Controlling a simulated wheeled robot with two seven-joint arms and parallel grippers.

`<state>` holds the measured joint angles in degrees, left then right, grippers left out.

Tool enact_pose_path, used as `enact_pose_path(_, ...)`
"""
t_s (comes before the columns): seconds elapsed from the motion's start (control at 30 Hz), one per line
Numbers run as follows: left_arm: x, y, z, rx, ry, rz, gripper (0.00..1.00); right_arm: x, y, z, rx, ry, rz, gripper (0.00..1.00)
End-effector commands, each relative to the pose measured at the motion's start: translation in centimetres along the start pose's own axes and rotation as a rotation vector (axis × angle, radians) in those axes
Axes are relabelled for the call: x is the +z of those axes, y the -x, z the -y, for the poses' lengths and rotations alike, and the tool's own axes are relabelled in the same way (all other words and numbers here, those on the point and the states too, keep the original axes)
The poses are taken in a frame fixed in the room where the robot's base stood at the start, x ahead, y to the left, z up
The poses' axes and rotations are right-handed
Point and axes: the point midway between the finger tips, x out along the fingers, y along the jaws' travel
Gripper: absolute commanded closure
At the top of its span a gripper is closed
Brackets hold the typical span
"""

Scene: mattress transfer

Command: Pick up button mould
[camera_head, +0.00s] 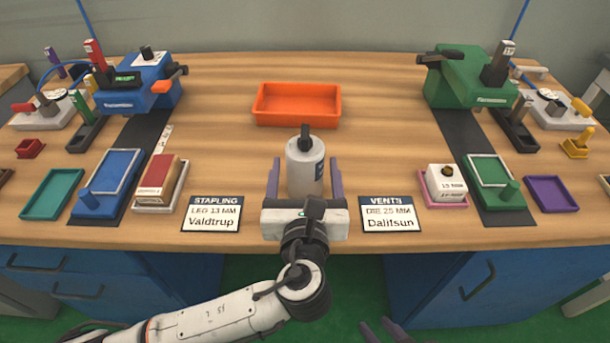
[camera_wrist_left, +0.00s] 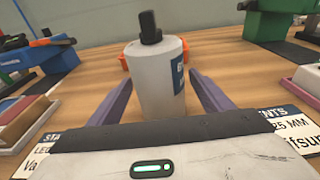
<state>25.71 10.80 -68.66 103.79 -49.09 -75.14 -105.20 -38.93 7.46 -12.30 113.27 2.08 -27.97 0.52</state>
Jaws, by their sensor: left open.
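A white cylinder (camera_head: 305,168) with a black top and a blue label stands upright near the front middle of the table. It also shows in the left wrist view (camera_wrist_left: 158,80). No label that I can read names it, or any other thing, as the button mould. My left gripper (camera_head: 305,178) is open, with one purple finger on each side of the cylinder and gaps visible between. Its fingers also show in the wrist view (camera_wrist_left: 160,100). My right gripper (camera_head: 383,332) shows only its two fingertips, apart, at the bottom edge below the table front.
An orange tray (camera_head: 297,104) lies behind the cylinder. Name cards (camera_head: 211,214) (camera_head: 389,213) flank it at the front edge. A blue press (camera_head: 140,85) stands left, a green press (camera_head: 470,78) right. A white block (camera_head: 446,182) sits on a pink tray.

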Motion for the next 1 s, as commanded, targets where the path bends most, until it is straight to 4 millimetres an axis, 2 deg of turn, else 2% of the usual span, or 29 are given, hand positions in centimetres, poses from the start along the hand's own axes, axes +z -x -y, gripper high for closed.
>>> enact_pose_path(0.17, 0.1, 0.0, 0.0, 0.0, 0.0, 0.0, 0.29, 0.0, 0.1, 0.0, 0.001, 0.0, 0.001, 0.69)
enact_pose_path(0.53, 0.0, 0.1, 0.0, 0.0, 0.0, -0.001, 0.91, 0.4, 0.1, -0.2, 0.004, -0.003, 0.009, 0.69)
enact_pose_path(0.83, 0.8, 0.1, 0.1, -0.001, 0.004, 0.006, 0.91, 0.4, 0.2, -0.2, 0.005, -0.005, 0.01, 0.69)
enact_pose_path(1.0, 3.5, 0.5, 0.1, -0.003, 0.006, 0.008, 0.91, 0.0, 0.7, -0.2, 0.006, -0.007, 0.011, 0.69)
